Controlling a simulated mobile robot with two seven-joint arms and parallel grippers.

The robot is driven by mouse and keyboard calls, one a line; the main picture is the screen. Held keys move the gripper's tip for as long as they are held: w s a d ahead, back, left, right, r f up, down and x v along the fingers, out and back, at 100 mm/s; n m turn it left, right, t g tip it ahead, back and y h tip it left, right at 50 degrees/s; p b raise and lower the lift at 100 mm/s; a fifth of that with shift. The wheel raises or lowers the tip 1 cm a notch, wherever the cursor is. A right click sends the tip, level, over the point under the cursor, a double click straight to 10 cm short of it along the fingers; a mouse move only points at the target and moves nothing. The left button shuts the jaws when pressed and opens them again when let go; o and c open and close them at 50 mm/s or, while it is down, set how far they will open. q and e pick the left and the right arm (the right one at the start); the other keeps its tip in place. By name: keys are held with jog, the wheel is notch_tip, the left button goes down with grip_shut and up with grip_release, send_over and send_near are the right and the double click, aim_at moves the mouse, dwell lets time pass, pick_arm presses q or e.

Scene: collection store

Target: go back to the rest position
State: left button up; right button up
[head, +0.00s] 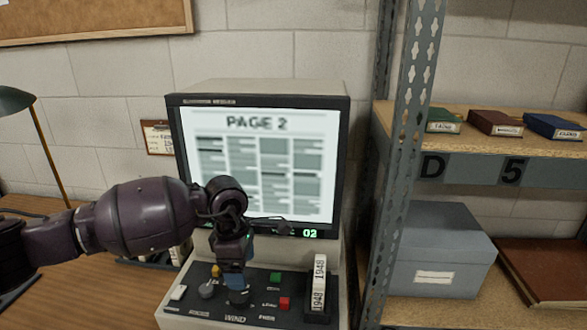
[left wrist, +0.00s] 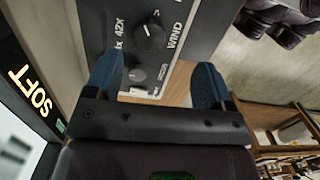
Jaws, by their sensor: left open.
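My left gripper (head: 233,278) is over the control panel of the microfilm reader (head: 290,88), close to the black knob (head: 238,297) above the WIND label. In the left wrist view its two blue fingers (left wrist: 157,78) are spread apart, with nothing held between them. Knobs on the panel (left wrist: 150,37) show beyond and between the fingers. I cannot tell whether the fingertips touch a knob. The screen (head: 260,165) shows a blurred "PAGE 2", and a green "02" is lit below it. My right gripper is not in view.
A white box labelled 1948 (head: 319,283) stands at the panel's right. A metal shelf post (head: 408,130) rises close to the reader's right. The shelf holds a grey box (head: 440,245) and several small boxes. A lamp (head: 15,100) stands at the left.

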pick_arm(q)
jog(key=s+d+n+g+h, duration=0.2)
jog(key=s+d+h, duration=0.7)
jog(key=d, duration=0.4)
jog(key=s+d+r+n+t+h, duration=0.1)
jog(key=d+r+n+t+h, duration=0.2)
jog(key=r+n+t+h, duration=0.75)
jog(key=w+a+f+n+t+y, duration=0.3)
jog(key=a+n+t+y, duration=0.65)
jog(key=n, duration=0.95)
jog(key=s+a+f+n+g+y, duration=0.2)
jog(key=s+a+f+n+y, duration=0.2)
jog(key=a+f+n+y, duration=0.65)
jog(key=s+a+f+n+g, duration=0.3)
jog(key=s+f+n+g, duration=0.1)
jog(key=s, duration=0.4)
jog(key=s+a+f+n+g+y, duration=0.1)
jog(key=s+a+f+n+g, duration=0.3)
jog(key=s, duration=0.3)
jog(key=s+a+f+n+g, duration=0.1)
jog(key=s+f+n+g, duration=0.3)
jog(key=s, duration=0.4)
jog(key=w+f+m+t, duration=0.1)
jog(key=w+f+t, duration=0.6)
jog(key=f, duration=0.1)
jog(key=shift+w+f, duration=0.15)
jog(key=shift+f, duration=0.15)
